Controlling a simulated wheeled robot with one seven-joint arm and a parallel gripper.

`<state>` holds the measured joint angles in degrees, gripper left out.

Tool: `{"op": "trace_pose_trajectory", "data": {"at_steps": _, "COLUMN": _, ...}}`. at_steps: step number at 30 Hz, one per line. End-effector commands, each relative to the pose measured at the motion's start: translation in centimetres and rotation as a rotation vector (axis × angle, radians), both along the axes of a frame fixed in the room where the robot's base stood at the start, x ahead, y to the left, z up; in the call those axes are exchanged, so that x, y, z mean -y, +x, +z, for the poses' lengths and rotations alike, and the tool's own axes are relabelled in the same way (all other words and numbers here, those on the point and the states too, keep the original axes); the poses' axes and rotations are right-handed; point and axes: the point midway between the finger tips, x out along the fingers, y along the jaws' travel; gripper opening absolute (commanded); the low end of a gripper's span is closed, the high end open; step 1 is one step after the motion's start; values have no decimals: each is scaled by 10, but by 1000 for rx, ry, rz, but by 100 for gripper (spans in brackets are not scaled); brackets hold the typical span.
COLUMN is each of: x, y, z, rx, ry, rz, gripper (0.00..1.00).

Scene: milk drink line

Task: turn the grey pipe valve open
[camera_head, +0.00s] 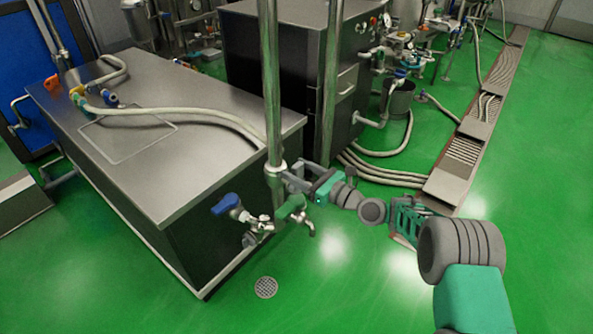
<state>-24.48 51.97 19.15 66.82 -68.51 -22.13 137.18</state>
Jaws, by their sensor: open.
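A tall grey vertical pipe (271,85) stands beside the steel bench, with a grey fitting (275,170) at its lower end. Below it are a green-handled valve (291,206) with a metal spout and a blue-handled valve (226,205) to its left. I cannot make out a separate grey valve handle; it may be hidden by the fingers. My gripper (291,175) is open, its fingers pointing left at the fitting, just above the green handle. Whether the fingers touch the fitting or straddle it, I cannot tell.
The steel bench (190,185) with a white hose (180,112) lies to the left. A dark cabinet (270,60) and hoses stand behind. A floor drain (266,287) and a grated channel (463,150) interrupt the green floor. Open floor lies in front and to the right.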

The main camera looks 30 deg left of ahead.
Motion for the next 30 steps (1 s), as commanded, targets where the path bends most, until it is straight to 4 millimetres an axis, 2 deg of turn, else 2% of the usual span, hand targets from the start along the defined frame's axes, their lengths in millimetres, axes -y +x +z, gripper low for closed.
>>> {"op": "trace_pose_trajectory", "data": {"at_steps": 4, "x": 17, "y": 0, "z": -1, "rx": -1, "ry": -1, "rz": -4, "gripper": 56}}
{"op": "trace_pose_trajectory", "data": {"at_steps": 9, "x": 53, "y": -3, "z": -1, "rx": -2, "ry": 0, "rz": -5, "gripper": 56}}
{"op": "trace_pose_trajectory", "data": {"at_steps": 13, "x": 72, "y": -6, "z": -1, "rx": -2, "ry": 0, "rz": -3, "gripper": 56}}
{"op": "trace_pose_trajectory", "data": {"at_steps": 16, "x": 78, "y": -7, "z": 0, "rx": 0, "ry": 0, "rz": -2, "gripper": 56}}
{"op": "trace_pose_trajectory", "data": {"at_steps": 26, "x": 78, "y": -7, "z": 0, "rx": 1, "ry": 0, "rz": -1, "gripper": 56}}
{"op": "trace_pose_trajectory", "data": {"at_steps": 30, "x": 78, "y": -7, "z": 0, "rx": 120, "ry": -14, "rz": 0, "gripper": 56}}
